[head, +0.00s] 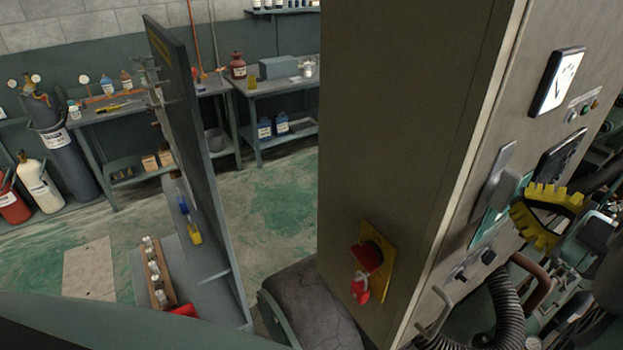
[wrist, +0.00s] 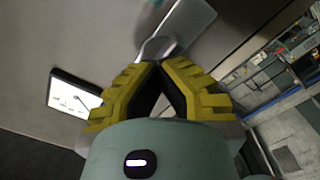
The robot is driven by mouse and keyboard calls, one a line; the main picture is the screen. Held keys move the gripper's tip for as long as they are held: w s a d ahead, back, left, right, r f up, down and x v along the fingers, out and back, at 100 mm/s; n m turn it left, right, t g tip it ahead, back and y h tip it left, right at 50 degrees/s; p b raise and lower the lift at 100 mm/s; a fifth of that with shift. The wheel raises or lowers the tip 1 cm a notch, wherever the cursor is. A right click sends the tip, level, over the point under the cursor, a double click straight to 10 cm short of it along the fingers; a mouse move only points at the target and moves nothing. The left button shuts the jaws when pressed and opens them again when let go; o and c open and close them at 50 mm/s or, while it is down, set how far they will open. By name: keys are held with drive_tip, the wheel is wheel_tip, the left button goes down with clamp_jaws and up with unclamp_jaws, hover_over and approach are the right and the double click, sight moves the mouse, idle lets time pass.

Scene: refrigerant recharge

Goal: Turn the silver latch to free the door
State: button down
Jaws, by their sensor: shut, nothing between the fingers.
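The silver latch (head: 497,178) is a flat grey handle on the front of the tall beige cabinet (head: 400,130). It also shows in the wrist view (wrist: 190,22), just beyond my fingertips, with its narrower end nearest to them. My gripper (head: 522,213), with yellow toothed fingers, is to the lower right of the latch in the head view. In the wrist view its fingertips (wrist: 160,66) meet, with nothing between them. I cannot tell whether they touch the latch. The cabinet door looks closed.
A white dial gauge (head: 557,80) sits above the latch. A red switch on a yellow plate (head: 372,262) is on the cabinet's side. A black corrugated hose (head: 507,300) and a metal handle (head: 436,313) lie below my gripper. Workbenches and gas cylinders (head: 60,150) stand at the left.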

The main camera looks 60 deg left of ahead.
drive_tip(key=shift+f+n+b, duration=0.1)
drive_tip(key=shift+n+b, duration=0.2)
drive_tip(key=shift+b, duration=0.15)
drive_tip(key=shift+n+b, duration=0.8)
drive_tip(key=shift+n, duration=0.1)
drive_tip(key=shift+n+b, duration=0.7)
drive_tip(key=shift+b, duration=0.1)
drive_tip(key=shift+n, duration=0.4)
drive_tip(key=shift+n+b, duration=0.7)
drive_tip(key=shift+b, duration=0.6)
drive_tip(key=shift+n+b, duration=1.5)
drive_tip(key=shift+b, duration=0.4)
drive_tip(key=c, duration=1.7)
unclamp_jaws()
